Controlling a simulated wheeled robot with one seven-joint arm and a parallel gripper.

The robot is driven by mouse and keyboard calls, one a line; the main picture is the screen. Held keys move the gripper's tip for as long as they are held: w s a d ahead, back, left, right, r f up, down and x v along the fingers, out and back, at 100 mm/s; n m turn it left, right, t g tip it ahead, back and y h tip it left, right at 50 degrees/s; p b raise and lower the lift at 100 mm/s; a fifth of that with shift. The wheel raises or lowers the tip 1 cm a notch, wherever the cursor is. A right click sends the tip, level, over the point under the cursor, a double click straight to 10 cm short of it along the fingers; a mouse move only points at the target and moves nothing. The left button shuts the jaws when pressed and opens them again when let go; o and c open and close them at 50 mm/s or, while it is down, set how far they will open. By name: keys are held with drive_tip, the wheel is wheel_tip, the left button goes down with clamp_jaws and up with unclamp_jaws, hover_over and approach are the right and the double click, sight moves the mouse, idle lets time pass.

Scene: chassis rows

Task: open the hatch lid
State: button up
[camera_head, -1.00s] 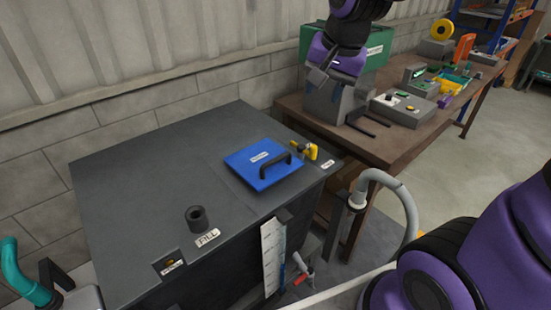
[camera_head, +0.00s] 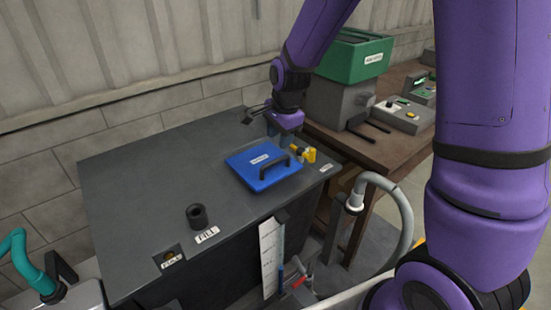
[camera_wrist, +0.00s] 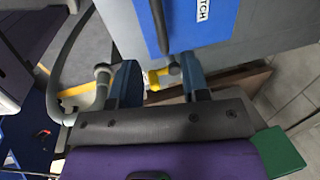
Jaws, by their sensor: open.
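The blue hatch lid (camera_head: 246,162) lies flat and closed on the dark grey cabinet top, with a black arched handle (camera_head: 275,168) on it. A yellow latch-like piece (camera_head: 309,154) sits beside the lid's back right edge. In the wrist view the lid (camera_wrist: 215,22), its handle (camera_wrist: 159,22) and the yellow piece (camera_wrist: 154,79) show ahead of my gripper (camera_wrist: 160,76). My gripper is open and empty, with the yellow piece appearing between its fingers. In the head view my gripper (camera_head: 281,131) is just behind the lid; whether it touches anything is unclear.
The cabinet top (camera_head: 140,190) has a black fill pipe (camera_head: 197,216) at the front. A grey hose (camera_head: 398,200) curves up at the right. A brown workbench (camera_head: 345,146) with a green bin (camera_head: 354,60) stands behind right. The cabinet top left of the lid is clear.

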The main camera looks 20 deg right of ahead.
sight(275, 160)
drive_tip(key=f, duration=0.2)
drive_tip(key=w+f, duration=0.1)
drive_tip(key=f, duration=0.5)
drive_tip(key=shift+w+a+f, duration=0.2)
drive_tip(key=shift+w+f, duration=0.05)
drive_tip(key=shift+w, duration=0.05)
drive_tip(key=shift+c, duration=0.3)
clamp_jaws()
